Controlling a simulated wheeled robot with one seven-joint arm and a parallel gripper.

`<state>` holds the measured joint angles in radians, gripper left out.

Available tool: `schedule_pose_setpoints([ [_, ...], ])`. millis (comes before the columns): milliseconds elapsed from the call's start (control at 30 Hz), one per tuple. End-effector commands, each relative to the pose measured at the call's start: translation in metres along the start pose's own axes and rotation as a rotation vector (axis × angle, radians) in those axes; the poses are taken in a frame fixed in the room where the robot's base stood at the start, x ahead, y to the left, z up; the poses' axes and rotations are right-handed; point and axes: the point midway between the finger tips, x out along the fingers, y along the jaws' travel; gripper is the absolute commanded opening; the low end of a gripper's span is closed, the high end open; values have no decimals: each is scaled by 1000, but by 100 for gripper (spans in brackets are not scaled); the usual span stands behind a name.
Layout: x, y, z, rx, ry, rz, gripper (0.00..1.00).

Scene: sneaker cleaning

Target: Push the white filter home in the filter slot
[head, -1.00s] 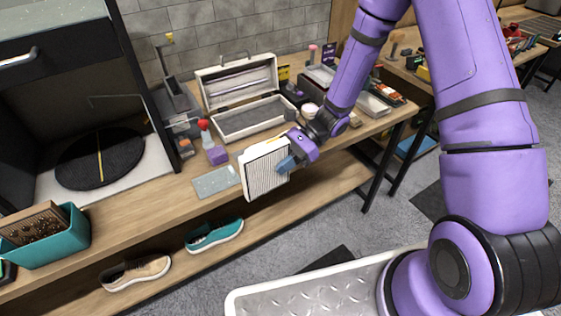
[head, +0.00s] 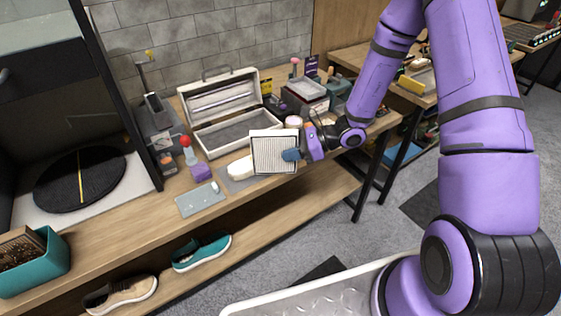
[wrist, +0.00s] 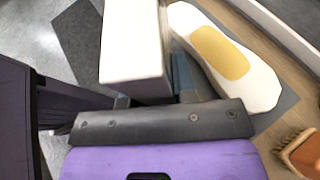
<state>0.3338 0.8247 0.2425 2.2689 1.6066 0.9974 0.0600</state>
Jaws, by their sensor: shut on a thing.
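The white filter (head: 272,152) is a square panel with a pleated face and a white frame. My gripper (head: 292,155) is shut on its right edge and holds it in the air in front of the workbench edge. In the wrist view the filter's white side (wrist: 132,45) shows close up in the jaws, next to a white shoe sole with a yellow patch (wrist: 222,55). I cannot make out the filter slot in either view.
An open grey case (head: 235,130) stands at the back of the bench (head: 130,220). A spray bottle (head: 188,150), a purple block (head: 201,172) and a grey mat (head: 200,200) lie to the left. Shoes (head: 202,252) sit on the lower shelf. A black cabinet (head: 60,120) stands at far left.

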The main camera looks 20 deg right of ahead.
Motion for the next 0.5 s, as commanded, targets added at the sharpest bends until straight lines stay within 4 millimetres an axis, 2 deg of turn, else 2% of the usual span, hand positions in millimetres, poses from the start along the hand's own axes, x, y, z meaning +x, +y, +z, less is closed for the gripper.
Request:
schedule_pose_setpoints([
  [100, -13, -22, -7, 57, 0, -134, 0],
  [500, -46, -86, -25, 211, 0, -509, 0],
])
